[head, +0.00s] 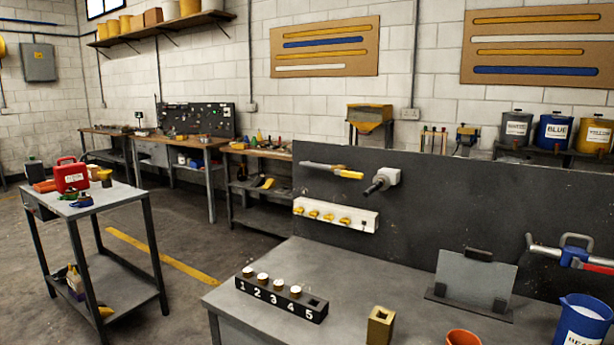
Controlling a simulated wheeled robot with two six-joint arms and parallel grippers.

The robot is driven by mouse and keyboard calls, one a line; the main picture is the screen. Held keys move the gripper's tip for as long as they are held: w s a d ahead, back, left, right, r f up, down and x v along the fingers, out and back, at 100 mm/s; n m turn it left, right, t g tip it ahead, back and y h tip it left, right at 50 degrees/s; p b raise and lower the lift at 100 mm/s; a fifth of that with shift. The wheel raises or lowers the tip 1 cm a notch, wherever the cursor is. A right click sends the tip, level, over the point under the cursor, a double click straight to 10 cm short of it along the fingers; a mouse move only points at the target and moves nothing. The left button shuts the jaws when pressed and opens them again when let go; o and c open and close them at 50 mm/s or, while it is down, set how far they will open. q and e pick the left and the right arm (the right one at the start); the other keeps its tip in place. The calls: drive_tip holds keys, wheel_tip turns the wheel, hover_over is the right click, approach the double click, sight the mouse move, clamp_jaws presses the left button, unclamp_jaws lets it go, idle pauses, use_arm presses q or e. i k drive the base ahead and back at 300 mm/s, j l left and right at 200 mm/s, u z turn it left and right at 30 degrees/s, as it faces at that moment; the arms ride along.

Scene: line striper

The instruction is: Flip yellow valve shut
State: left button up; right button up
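A valve with a yellow lever (348,173) is mounted on the upper part of the dark upright panel behind the workbench. Its lever lies roughly in line with a short pale pipe (318,166) running to the left. A white block (335,215) with several yellow knobs is fixed to the panel below it. A grey fitting with a black stub (380,182) sits just right of the yellow lever. Neither of my grippers shows in the head view.
The grey workbench (350,270) carries a black numbered rack (281,299), a brass-coloured square block (380,326), an orange cup (463,338), a grey plate on a stand (474,280) and a blue jug (583,322). A red-and-blue handled tool (580,257) is at the right. The bench below the valve is clear.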

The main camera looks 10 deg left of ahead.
sight(359, 175)
drive_tip(key=i+j, duration=0.2)
drive_tip(key=i+j+z, duration=0.1)
drive_tip(key=j, duration=0.3)
drive_tip(key=i+j, duration=0.25)
drive_tip(key=i+j+z, duration=0.1)
drive_tip(key=j, duration=0.3)
drive_tip(key=i+j, duration=0.25)
drive_tip(key=i+j+z, duration=0.1)
drive_tip(key=j, duration=0.35)
drive_tip(key=i+j, duration=0.2)
drive_tip(key=j, duration=0.15)
